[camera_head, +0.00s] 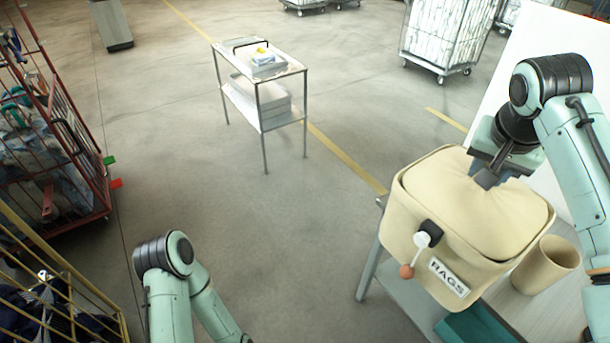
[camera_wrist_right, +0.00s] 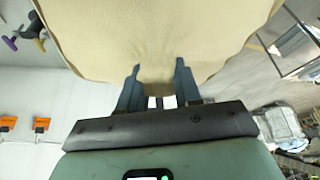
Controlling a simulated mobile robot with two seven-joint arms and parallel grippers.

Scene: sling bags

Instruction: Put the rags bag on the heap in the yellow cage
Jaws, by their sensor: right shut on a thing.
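The rags bag (camera_head: 462,222) is a cream, boxy bag with a white RAGS label, seen at the right of the head view. My right gripper (camera_head: 487,179) is shut on the top of the bag, and the bag hangs over the table at the right. In the right wrist view the bag's cloth (camera_wrist_right: 155,40) lies between the two fingers (camera_wrist_right: 157,88). The yellow cage (camera_head: 62,285) is at the lower left of the head view, partly cut off, with dark cloth items inside. My left arm shows at the bottom of the head view, but its gripper is out of the picture.
A red cage (camera_head: 95,165) stands at the left, beyond the yellow one. A metal trolley (camera_head: 262,85) stands in the middle distance. The floor between is clear.

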